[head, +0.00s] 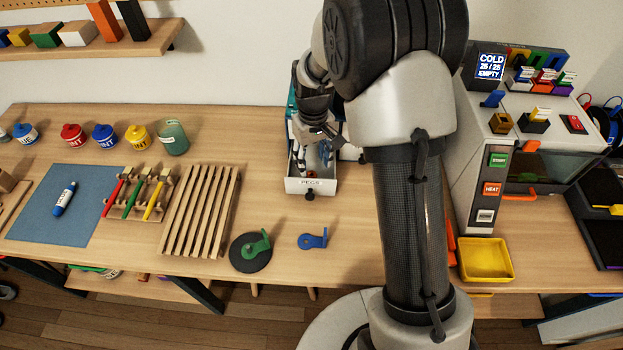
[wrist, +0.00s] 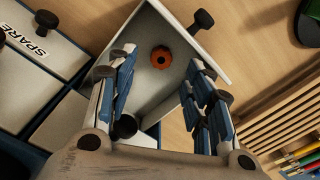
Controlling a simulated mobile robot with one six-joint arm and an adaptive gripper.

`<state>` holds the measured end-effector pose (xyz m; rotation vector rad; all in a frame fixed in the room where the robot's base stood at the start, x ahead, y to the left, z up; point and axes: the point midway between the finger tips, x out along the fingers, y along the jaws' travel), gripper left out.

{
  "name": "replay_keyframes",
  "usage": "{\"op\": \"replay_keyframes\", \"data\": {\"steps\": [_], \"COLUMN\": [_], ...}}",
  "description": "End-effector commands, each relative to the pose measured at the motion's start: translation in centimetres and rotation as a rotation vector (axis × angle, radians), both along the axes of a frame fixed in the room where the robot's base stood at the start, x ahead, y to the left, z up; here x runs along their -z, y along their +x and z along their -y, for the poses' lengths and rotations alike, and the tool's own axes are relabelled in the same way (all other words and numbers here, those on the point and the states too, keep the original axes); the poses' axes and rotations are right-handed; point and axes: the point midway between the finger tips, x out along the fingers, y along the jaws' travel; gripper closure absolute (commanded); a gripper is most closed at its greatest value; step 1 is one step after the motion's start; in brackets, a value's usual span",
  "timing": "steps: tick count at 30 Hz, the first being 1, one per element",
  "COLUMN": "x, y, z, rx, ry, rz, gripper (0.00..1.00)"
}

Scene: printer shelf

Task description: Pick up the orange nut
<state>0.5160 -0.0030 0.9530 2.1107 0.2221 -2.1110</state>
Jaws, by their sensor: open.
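The orange nut (wrist: 161,57) lies in the open drawer (wrist: 203,50), near its front end. The nut shows in the gap between the fingers, slightly beyond the tips in the picture. In the head view my gripper (head: 319,140) is above the drawer, partly covering its inside.
A drawer labelled SPARE (wrist: 28,42) is beside the open one. A slatted wooden rack (head: 200,212) stands to the left on the table. A blue part (head: 313,241) and a black disc with a green handle (head: 252,251) lie in front. A yellow tray (head: 486,259) is at right.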

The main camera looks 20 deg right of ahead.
Motion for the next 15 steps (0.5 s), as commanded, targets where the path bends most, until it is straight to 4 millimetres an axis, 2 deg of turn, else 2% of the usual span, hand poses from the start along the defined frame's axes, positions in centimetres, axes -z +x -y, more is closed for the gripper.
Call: {"op": "replay_keyframes", "data": {"steps": [5,12,15], "x": [0.9,4.5,5.4], "y": [0.0,0.2,0.3], "z": [-0.1,-0.3,-0.3], "rx": [0.0,0.0,0.0], "ry": [0.0,0.0,0.0], "rz": [-0.001,-0.002,-0.001], "gripper": [0.53,0.53,0.53]}}
